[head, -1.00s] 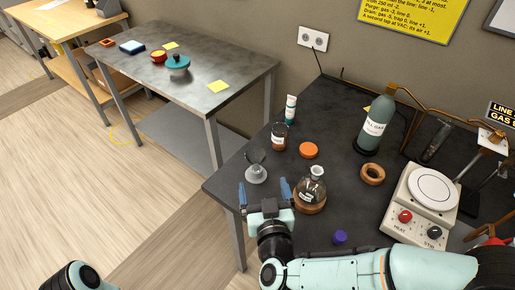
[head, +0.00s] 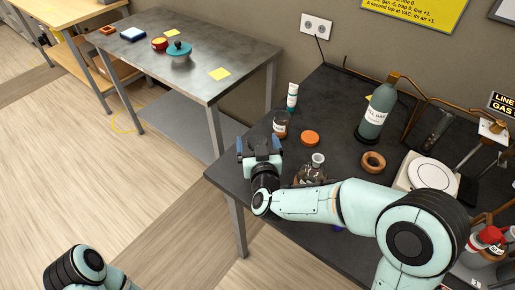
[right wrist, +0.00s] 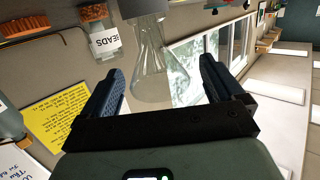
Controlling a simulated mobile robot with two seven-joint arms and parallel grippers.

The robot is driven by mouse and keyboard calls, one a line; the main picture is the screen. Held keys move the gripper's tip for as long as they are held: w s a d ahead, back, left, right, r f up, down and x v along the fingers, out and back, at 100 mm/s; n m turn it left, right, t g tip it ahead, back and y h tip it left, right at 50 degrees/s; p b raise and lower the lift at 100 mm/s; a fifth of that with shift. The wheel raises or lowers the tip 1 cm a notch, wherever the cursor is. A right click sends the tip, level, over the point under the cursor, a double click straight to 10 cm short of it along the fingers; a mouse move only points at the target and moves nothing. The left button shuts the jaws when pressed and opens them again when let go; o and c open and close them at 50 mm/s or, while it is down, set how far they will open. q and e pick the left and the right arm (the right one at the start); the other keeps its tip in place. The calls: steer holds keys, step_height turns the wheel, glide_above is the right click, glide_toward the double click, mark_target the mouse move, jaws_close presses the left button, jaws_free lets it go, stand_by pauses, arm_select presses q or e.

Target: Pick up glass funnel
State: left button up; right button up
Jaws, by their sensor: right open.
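The glass funnel (right wrist: 162,72) is a clear flared cone, seen between my open fingers in the right wrist view, which appears upside down. Its narrow end meets a grey holder (right wrist: 145,6). I cannot tell from this view how deep it sits between the fingers; it touches neither visibly. In the head view my right gripper (head: 260,146) is over the left end of the dark bench and hides the funnel. The right gripper also shows in the right wrist view (right wrist: 163,85), open and empty. Of my left arm only a link shows at the bottom left.
Close by on the bench (head: 335,95) are a labelled jar (head: 281,128), a white-and-teal tube (head: 292,96), an orange lid (head: 311,138) and a flask (head: 312,170) partly behind my right arm. A gas bottle (head: 374,118) and cork ring (head: 373,162) stand further right.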

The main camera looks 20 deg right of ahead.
steer(key=shift+w, duration=0.2)
steer(key=c, duration=1.1)
